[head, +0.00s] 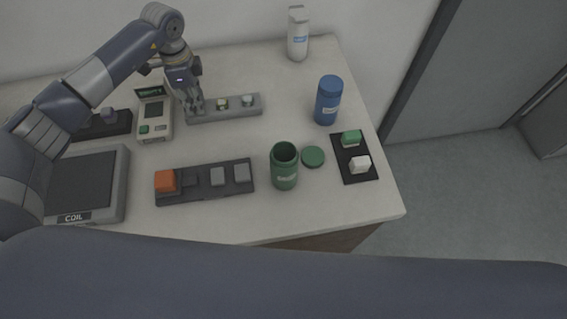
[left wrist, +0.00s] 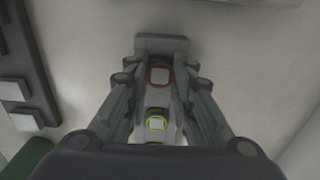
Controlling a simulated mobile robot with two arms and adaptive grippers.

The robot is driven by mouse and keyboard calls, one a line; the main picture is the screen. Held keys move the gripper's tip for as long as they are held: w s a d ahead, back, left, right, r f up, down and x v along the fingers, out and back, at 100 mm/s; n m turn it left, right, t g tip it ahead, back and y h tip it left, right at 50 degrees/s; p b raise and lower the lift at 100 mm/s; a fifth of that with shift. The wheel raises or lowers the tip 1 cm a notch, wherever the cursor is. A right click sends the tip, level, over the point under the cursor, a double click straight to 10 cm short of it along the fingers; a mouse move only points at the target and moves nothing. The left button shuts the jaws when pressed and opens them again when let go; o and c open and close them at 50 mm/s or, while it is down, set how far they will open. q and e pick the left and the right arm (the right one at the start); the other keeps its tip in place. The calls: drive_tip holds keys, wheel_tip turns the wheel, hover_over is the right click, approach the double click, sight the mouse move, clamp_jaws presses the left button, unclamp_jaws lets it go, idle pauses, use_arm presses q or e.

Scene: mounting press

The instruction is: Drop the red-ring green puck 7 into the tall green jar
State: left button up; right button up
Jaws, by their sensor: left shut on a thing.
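The red-ring puck (left wrist: 160,75) sits at the end of the grey rack in the left wrist view, a pale top inside a red rim. My left gripper (head: 195,107) reaches down over the rack's left end; in the left wrist view its fingers (left wrist: 160,82) are shut on the puck's sides. In the head view the fingers hide the puck, and its number is not readable. The tall green jar (head: 285,171) stands upright and open at the table's front. Its green lid (head: 313,156) lies flat beside it. My right gripper is not in view.
The rack (head: 236,110) also holds a yellow-ring puck (left wrist: 156,123) and another puck (head: 248,100). A dark block tray (head: 205,198) is left of the jar. A blue jar (head: 328,100) stands behind the lid. A black mat (head: 358,176) with two blocks lies right.

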use_arm(q)
drive_tip(key=shift+r+p, duration=2.5)
drive_tip(key=shift+r, duration=0.95)
